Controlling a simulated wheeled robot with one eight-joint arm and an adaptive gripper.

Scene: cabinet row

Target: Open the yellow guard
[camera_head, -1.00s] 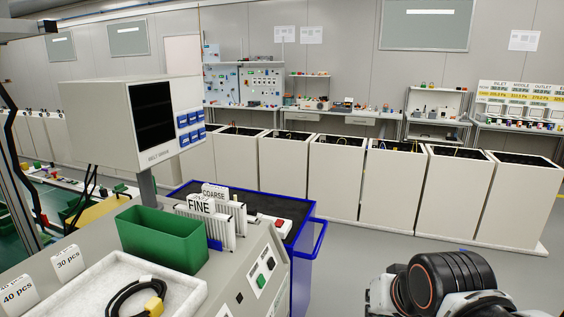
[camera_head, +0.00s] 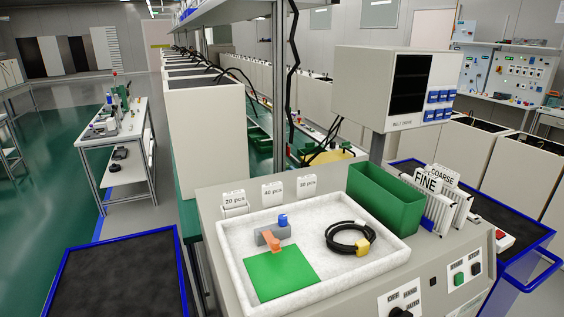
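I cannot make out a yellow guard for certain. A yellow shape (camera_head: 343,154) lies behind the console, below the grey box labelled BELT DRIVE (camera_head: 362,90). It is partly hidden by the console and black cables, so I cannot tell whether it is a guard or whether it is open. My gripper is not in view.
The white tray (camera_head: 235,262) holds a green sheet, an orange piece and a blue-topped grey block. A green bin (camera_head: 385,199) stands beside it. Blue-edged carts (camera_head: 122,280) (camera_head: 512,226) flank the console.

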